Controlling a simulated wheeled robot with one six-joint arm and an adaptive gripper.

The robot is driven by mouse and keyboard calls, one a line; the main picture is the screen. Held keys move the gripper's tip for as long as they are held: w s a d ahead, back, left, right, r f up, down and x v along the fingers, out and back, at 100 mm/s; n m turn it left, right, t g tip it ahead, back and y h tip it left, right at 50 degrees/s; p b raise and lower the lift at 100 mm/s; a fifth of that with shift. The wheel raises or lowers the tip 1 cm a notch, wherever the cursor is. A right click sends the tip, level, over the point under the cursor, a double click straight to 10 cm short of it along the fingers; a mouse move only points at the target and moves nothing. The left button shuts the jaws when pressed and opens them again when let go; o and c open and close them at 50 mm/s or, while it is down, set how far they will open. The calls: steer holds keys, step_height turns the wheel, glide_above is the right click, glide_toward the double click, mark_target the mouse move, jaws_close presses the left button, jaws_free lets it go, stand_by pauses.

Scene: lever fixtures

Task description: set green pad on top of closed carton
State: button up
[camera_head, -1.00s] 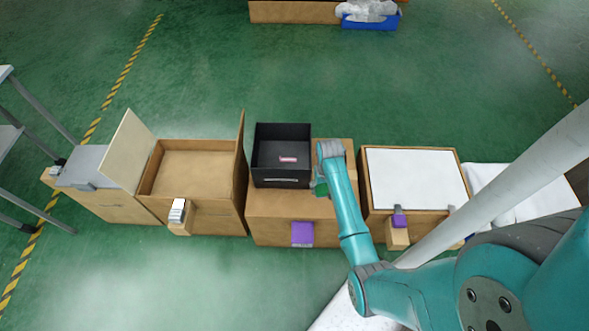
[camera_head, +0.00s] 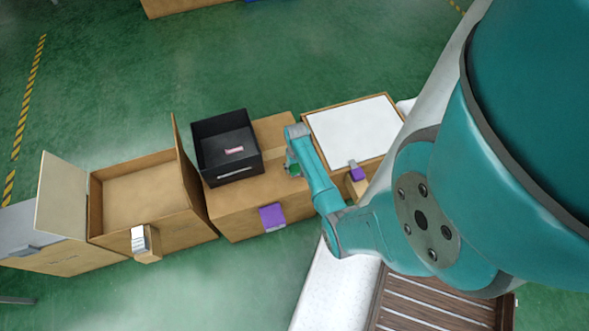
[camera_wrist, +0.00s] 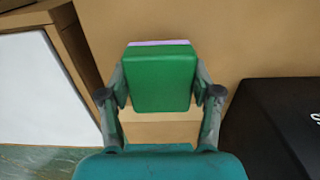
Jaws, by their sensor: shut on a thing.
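The green pad (camera_wrist: 158,78) is a squarish block between the two fingers of my gripper (camera_wrist: 159,92). My gripper is shut on it. A pale purple strip shows along the pad's far edge. In the head view my gripper (camera_head: 292,163) is over the right part of the closed brown carton (camera_head: 240,205), and only a bit of green shows there. The carton's brown top (camera_wrist: 240,45) lies beyond the pad in the wrist view. I cannot tell whether the pad touches it.
A black open box (camera_head: 226,150) with a pink item stands on the carton's left part. A purple block (camera_head: 272,217) is on the carton's front. A white-topped box (camera_head: 352,130) stands close on the right. An open carton (camera_head: 145,200) stands left.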

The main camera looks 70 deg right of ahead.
mark_target(296, 170)
steer(key=shift+f, duration=1.5)
steer(key=o, duration=1.2)
steer(key=shift+f, duration=0.1)
